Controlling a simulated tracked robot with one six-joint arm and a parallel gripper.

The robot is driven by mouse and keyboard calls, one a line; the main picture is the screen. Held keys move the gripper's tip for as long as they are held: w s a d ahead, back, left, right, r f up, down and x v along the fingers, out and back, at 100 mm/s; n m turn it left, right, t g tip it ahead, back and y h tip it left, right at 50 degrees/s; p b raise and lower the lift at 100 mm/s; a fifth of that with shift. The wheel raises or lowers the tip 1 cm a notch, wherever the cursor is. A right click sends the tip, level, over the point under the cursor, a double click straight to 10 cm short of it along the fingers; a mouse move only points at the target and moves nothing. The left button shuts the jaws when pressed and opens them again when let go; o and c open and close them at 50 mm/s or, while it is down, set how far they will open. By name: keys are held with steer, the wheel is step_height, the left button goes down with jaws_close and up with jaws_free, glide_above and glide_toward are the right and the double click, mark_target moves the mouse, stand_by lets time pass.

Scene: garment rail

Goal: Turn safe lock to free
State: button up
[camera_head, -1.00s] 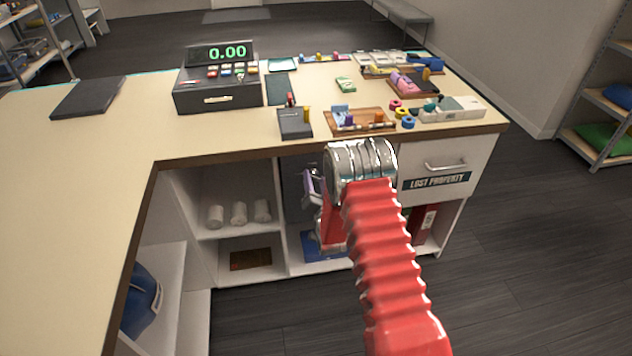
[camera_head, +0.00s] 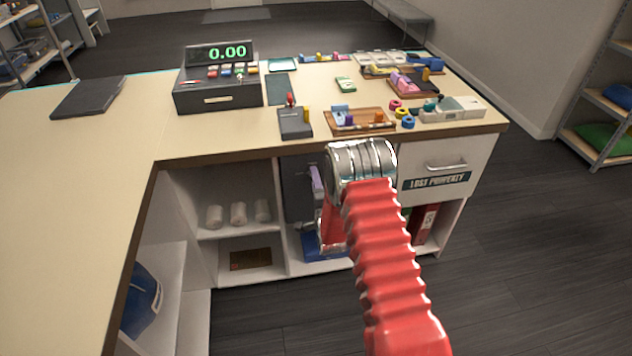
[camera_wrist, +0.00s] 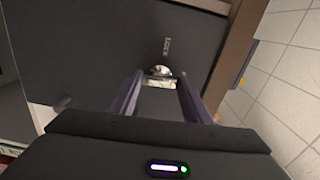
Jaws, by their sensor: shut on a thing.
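The safe (camera_wrist: 100,45) is a dark grey box in the shelf bay under the counter. In the wrist view its face carries the word LOCK, which reads sideways, just beyond a small shiny metal lock knob (camera_wrist: 161,71). My gripper (camera_wrist: 160,82) has its two purple fingers on either side of this knob and is shut on it. In the head view my gripper (camera_head: 316,181) shows as a purple strip beside my red arm, and the knob is hidden. I cannot tell which way the knob points.
The bay is tight, with a white divider (camera_head: 282,215) on the left and the countertop above. Under the LOST PROPERTY drawer (camera_head: 436,181) stands a red binder (camera_head: 427,222). White rolls (camera_head: 238,213) stand on the left shelf. The counter holds a till (camera_head: 218,80) and trays.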

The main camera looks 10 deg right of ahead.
steer(key=shift+s+d+f+m, duration=0.1)
steer(key=shift+d+f+m, duration=0.15)
steer(key=shift+m, duration=0.35)
steer(key=o, duration=1)
steer(key=shift+a+r, duration=0.1)
steer(key=shift+r, duration=0.05)
steer(key=shift+o, duration=0.2)
steer(key=s, duration=1.3)
steer(key=shift+s, duration=0.35)
